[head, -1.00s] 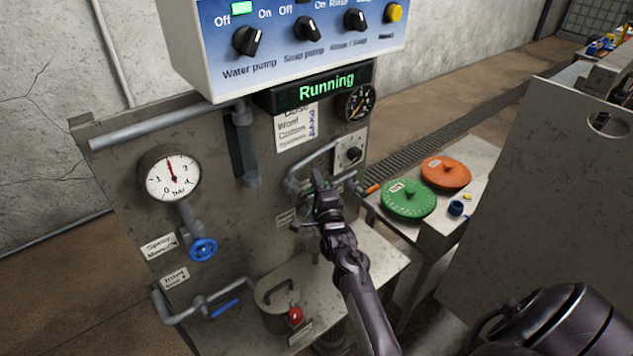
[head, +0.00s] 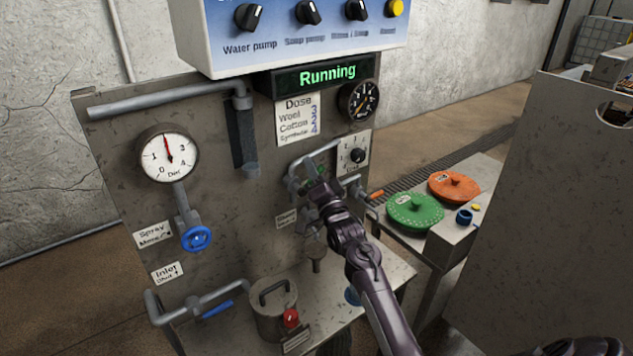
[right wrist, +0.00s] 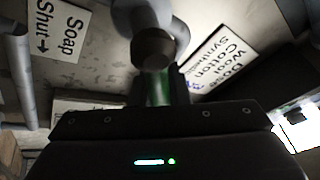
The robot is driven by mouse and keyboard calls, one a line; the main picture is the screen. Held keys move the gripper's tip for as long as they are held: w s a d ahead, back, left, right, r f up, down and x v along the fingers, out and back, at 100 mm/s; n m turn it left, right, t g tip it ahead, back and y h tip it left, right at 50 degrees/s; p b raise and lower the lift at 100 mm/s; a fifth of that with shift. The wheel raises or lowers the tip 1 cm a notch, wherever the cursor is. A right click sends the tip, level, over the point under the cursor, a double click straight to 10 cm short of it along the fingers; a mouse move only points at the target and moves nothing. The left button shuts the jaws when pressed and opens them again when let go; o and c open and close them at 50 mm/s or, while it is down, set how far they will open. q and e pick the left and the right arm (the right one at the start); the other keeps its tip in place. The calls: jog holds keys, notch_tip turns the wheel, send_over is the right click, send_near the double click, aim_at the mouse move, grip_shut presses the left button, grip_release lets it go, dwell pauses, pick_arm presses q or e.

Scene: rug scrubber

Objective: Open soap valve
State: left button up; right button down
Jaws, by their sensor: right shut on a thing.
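The soap valve sits on the pipework in the middle of the steel panel, at the end of a bent grey pipe (head: 300,168). Its green handle (right wrist: 160,92) shows between my fingers in the right wrist view. My right gripper (head: 317,188) is shut on this handle and hides most of it in the head view. A label reading "Soap" and "Shut" with an arrow (right wrist: 58,30) is beside it in the right wrist view. The same small label (head: 286,218) is left of my gripper in the head view. My left gripper is not in view.
A blue wheel valve (head: 197,238), pressure gauge (head: 168,153) and blue lever (head: 217,309) are to the left. A lidded pot (head: 274,312) stands below on the shelf. Green (head: 414,211) and orange (head: 454,187) discs lie right. The display (head: 326,75) reads "Running".

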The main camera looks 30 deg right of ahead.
jog(key=n+y, duration=0.1)
jog(key=n+y+b, duration=0.1)
jog(key=n, duration=0.1)
jog(key=a+n, duration=0.1)
jog(key=shift+a+r+n+y, duration=0.1)
jog(key=shift+r+n+y, duration=0.2)
jog(key=shift+y, duration=0.1)
jog(key=n, duration=0.1)
jog(key=a+n+y+b, duration=0.1)
jog(key=n+y, duration=0.1)
jog(key=n, duration=0.1)
jog(key=shift+s+a+r+b, duration=0.15)
jog(key=shift+r+b, duration=0.1)
jog(key=shift+b, duration=0.15)
jog(key=shift+a+r+n+g+y+b, duration=0.15)
jog(key=shift+a+n+y+b, duration=0.2)
jog(key=shift+n+y, duration=0.6)
jog(key=shift+a+n+g+y+b, duration=0.15)
jog(key=shift+a+n+y, duration=0.3)
jog(key=shift+n, duration=0.85)
jog(key=shift+a+r+n+g+y+b, duration=0.1)
jog(key=shift+a+n+y+b, duration=0.2)
jog(key=shift+n+y, duration=0.65)
jog(key=shift+a+n+h, duration=0.1)
jog(key=shift+n+h, duration=0.15)
jog(key=shift+n, duration=0.15)
jog(key=c, duration=1.4)
grip_release()
jog(key=shift+r, duration=0.1)
jog(key=shift+s, duration=0.1)
